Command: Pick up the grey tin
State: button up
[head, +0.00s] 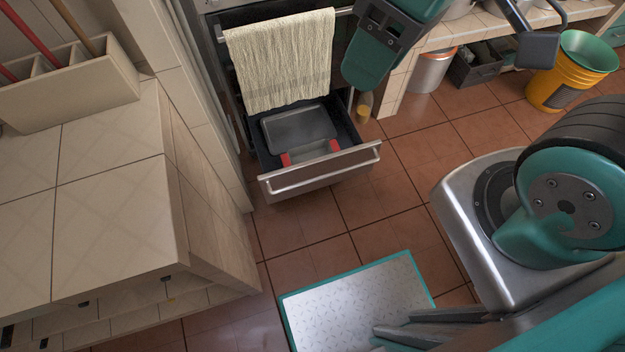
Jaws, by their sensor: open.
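The grey tin (299,128) lies in the pulled-out drawer under the oven. It has a dark flat top, a paler front side and two red pieces at its near edge. My gripper (453,66) hangs at the top of the head view, with a teal finger on the left and a dark pad on bars at the right. The fingers are spread wide with nothing between them. The gripper is up and to the right of the tin in the picture, apart from it. Its upper part is cut off by the frame.
The drawer front (322,172) has a metal bar handle. A cream towel (282,60) hangs above the drawer. A tiled counter block (90,205) stands at left. A yellow bucket (560,85) and a metal bin (431,72) stand at right. Tiled floor (350,215) lies clear before the drawer.

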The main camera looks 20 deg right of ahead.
aim_at(323, 146)
jog(key=k, duration=0.4)
jog(key=z, duration=0.7)
jog(key=i, duration=1.3)
jog(key=u, duration=0.7)
